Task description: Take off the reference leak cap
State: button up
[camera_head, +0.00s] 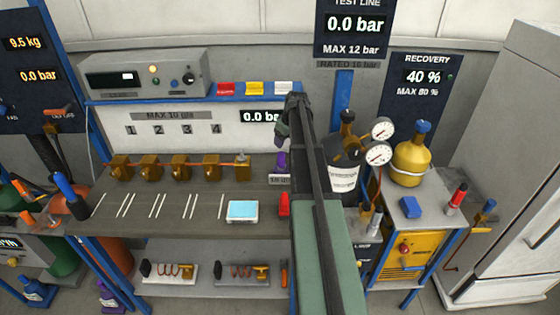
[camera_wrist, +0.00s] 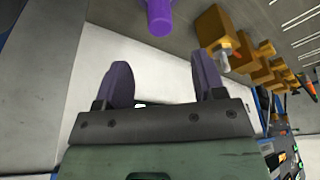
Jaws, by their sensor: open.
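A purple cylinder (camera_head: 281,161) stands at the right part of the workbench, above a small label, just left of my arm; it may be the reference leak cap, but I cannot read a name for it. In the wrist view a purple cylinder with a rounded end (camera_wrist: 160,18) shows at the top edge, beyond the fingertips and between their lines. My gripper (camera_wrist: 162,75) is open, with two dark purple fingers apart and nothing between them. The cylinder is clear of the fingers. In the head view my arm hides part of the bench.
A row of brass fittings (camera_head: 180,168) runs along the back of the bench (camera_head: 150,210). A light blue screen (camera_head: 242,211) and a red block (camera_head: 284,204) are near the front. Gauges (camera_head: 378,154) and a yellow cylinder (camera_head: 411,163) stand right of my arm.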

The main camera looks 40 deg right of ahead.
aim_at(281, 153)
jog(key=b+x, duration=0.4)
jog(key=x, duration=0.1)
jog(key=shift+f, duration=0.3)
jog(key=b+x, duration=0.4)
jog(key=b, duration=0.1)
jog(key=shift+s+f, duration=0.15)
jog(key=shift+f, duration=0.25)
jog(key=shift+w+f+b, duration=0.2)
jog(key=shift+f+b, duration=0.15)
jog(key=shift+b, duration=0.05)
jog(key=shift+r, duration=0.25)
jog(key=c, duration=1)
jog(key=shift+o, duration=0.2)
jog(key=shift+r+p, duration=0.15)
jog(key=shift+p, duration=0.25)
